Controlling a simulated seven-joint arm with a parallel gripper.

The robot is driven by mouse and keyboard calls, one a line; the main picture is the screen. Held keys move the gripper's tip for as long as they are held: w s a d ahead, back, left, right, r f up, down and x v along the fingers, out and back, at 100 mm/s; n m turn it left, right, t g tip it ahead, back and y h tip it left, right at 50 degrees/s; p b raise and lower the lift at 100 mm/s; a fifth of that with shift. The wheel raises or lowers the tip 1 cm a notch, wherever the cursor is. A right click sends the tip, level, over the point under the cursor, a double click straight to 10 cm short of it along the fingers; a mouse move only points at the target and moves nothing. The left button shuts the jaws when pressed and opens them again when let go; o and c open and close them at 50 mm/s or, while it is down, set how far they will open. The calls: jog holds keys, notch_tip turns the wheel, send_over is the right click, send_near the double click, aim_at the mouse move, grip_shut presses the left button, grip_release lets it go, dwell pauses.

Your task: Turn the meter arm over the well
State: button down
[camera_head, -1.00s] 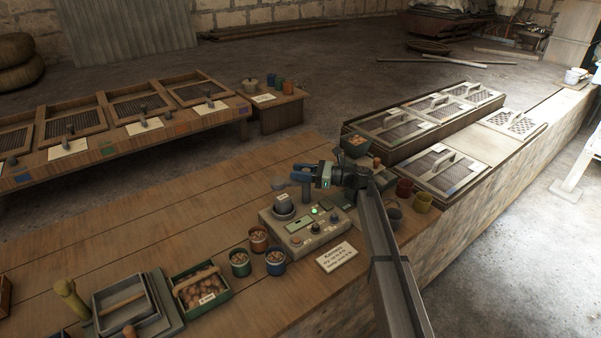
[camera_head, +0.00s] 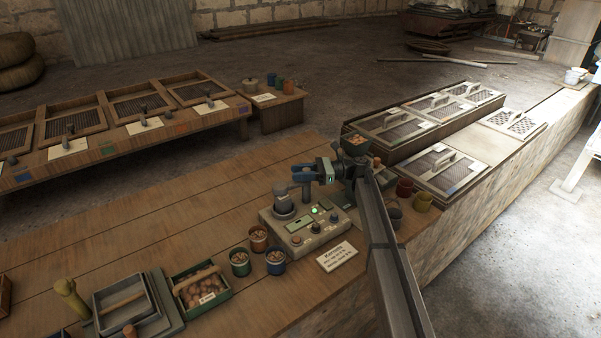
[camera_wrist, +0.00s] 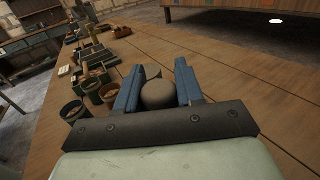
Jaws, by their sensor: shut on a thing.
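The moisture meter (camera_head: 312,232) is a pale box with a green light and knobs on the front bench. The well (camera_head: 284,207) is a grey cup at its left rear, with a dark rounded piece (camera_head: 280,189) at or over its top. A grey post (camera_head: 306,192) stands just right of it, under my gripper (camera_head: 297,174). In the wrist view, my gripper's blue fingers (camera_wrist: 157,88) are closed around a grey-brown rounded knob (camera_wrist: 159,97), apparently part of the meter arm. Another dark round top (camera_wrist: 152,72) shows just beyond. I cannot tell how exactly the arm lines up with the well.
Several small cups of beans (camera_head: 259,239) and a label card (camera_head: 337,256) stand before the meter. A green box (camera_head: 201,290) lies left. A bean-filled hopper (camera_head: 355,146) and coloured pots (camera_head: 405,187) are close to my arm. The bench behind the meter is clear.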

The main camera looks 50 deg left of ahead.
jog(key=shift+d+n+g+h, duration=0.15)
jog(key=shift+n+g+h, duration=0.55)
jog(key=shift+n+h, duration=0.65)
jog(key=shift+s+h, duration=0.1)
jog(key=shift+h, duration=0.45)
jog(key=c, duration=0.8)
grip_release()
notch_tip(320, 180, up, 10)
jog(key=shift+d, duration=0.15)
